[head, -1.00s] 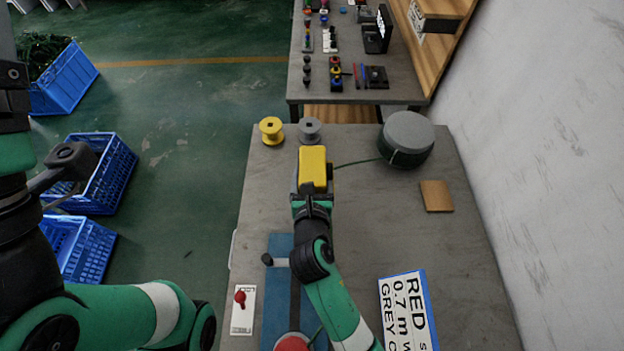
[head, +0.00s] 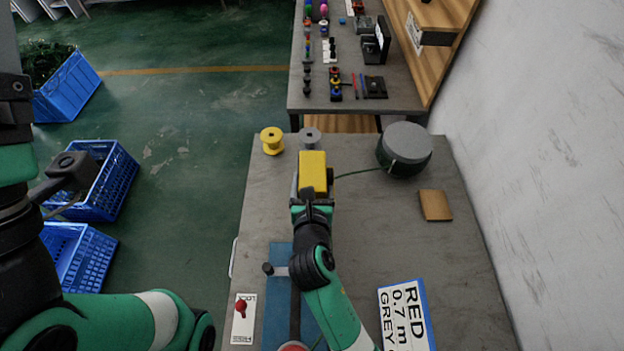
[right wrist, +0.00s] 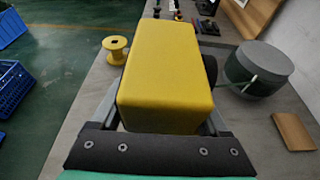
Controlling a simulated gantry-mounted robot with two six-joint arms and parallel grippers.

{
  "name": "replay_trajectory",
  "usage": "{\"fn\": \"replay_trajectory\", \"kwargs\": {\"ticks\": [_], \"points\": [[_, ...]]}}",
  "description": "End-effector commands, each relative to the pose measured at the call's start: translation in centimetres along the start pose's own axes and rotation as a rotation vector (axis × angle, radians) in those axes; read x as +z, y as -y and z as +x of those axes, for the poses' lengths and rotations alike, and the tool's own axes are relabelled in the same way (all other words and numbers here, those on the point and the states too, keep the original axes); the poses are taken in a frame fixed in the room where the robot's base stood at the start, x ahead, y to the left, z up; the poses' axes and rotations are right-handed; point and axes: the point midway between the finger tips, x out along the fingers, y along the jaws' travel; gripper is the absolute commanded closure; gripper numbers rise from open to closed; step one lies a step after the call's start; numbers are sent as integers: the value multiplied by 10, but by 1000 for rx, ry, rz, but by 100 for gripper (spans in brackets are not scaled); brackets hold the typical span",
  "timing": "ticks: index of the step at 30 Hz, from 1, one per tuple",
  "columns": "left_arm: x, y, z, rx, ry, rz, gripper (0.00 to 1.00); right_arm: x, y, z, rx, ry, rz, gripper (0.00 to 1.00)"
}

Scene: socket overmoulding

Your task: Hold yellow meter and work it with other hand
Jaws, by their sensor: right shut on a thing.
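The yellow meter (head: 313,171) is a boxy yellow block over the far part of the grey table. My right gripper (head: 312,196) is shut on it. In the right wrist view the yellow meter (right wrist: 165,75) fills the middle, between the fingers. A dark round part shows at its right side, and a green cable runs from there to the grey drum (head: 404,148). My left arm is at the lower left of the head view; its gripper's fingers do not show.
A yellow spool (head: 272,140) and a grey spool (head: 310,138) stand at the far edge. A wooden block (head: 435,205) lies at right. Near me are a blue mat (head: 281,300), a red-knobbed switch plate (head: 243,320) and a lettered sign (head: 407,317). Blue crates (head: 105,180) stand on the floor at left.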

Motion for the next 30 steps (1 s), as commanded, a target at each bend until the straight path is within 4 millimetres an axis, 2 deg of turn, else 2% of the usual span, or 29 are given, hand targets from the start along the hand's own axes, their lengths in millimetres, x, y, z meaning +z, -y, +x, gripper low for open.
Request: {"fn": "replay_trajectory", "kwargs": {"ticks": [30], "points": [[21,0,-23,0,0,0,0,-54,0,20,0,1,0,83]]}}
